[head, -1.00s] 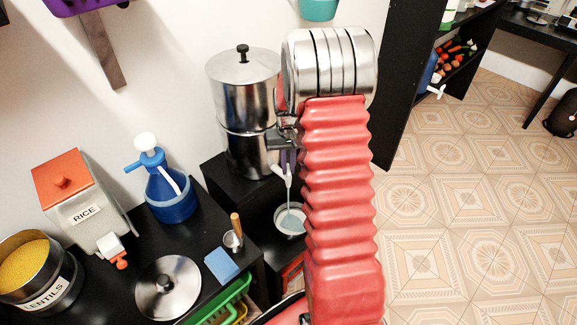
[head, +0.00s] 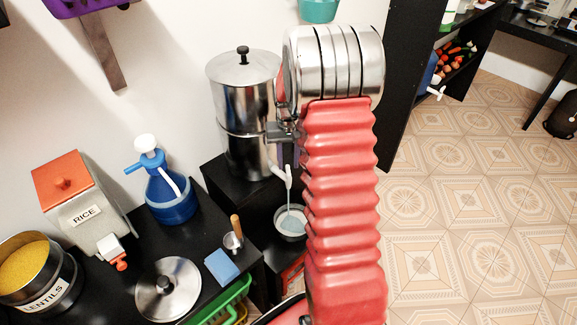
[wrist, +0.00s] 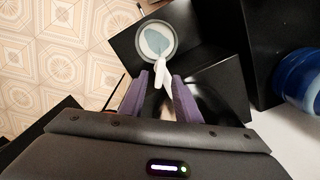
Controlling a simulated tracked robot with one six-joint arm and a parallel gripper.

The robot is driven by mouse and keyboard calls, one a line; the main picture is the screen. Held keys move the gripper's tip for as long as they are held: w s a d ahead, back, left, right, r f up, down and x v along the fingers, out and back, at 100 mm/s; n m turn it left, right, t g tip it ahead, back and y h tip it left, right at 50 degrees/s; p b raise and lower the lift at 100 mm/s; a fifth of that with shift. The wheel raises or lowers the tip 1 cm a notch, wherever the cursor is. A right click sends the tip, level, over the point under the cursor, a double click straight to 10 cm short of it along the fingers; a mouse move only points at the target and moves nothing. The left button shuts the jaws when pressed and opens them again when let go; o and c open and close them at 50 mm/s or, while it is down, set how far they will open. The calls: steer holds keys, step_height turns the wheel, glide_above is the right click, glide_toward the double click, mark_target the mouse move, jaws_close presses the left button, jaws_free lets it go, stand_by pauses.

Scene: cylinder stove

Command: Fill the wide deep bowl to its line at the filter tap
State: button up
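The wide bowl (head: 291,221) stands on a low black ledge under the filter tap (head: 287,176). A thin stream falls from the tap into it. The wrist view shows the bowl (wrist: 157,41) from above with pale water inside; I cannot make out its line or the exact level. The tap belongs to a tall steel filter (head: 245,105). My gripper (wrist: 159,80) has its purple fingers apart, on either side of the white tap spout (wrist: 161,75). Nothing is clearly clamped. In the head view my red arm hides most of the gripper.
A blue pump bottle (head: 168,190), rice dispenser (head: 82,205), lentil container (head: 35,275), pot lid (head: 168,289), blue sponge (head: 222,265) and wooden-handled scoop (head: 235,236) stand on the black counter to the left. A black shelf (head: 398,90) rises right of my arm. Tiled floor is open.

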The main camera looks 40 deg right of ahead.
mark_target(288, 170)
step_height(288, 170, up, 10)
steer(key=shift+r, duration=0.25)
steer(key=shift+r, duration=0.2)
stand_by(3.0)
steer(key=shift+f, duration=0.1)
step_height(288, 170, down, 14)
steer(key=shift+r, duration=0.2)
stand_by(0.6)
jaws_close()
stand_by(0.4)
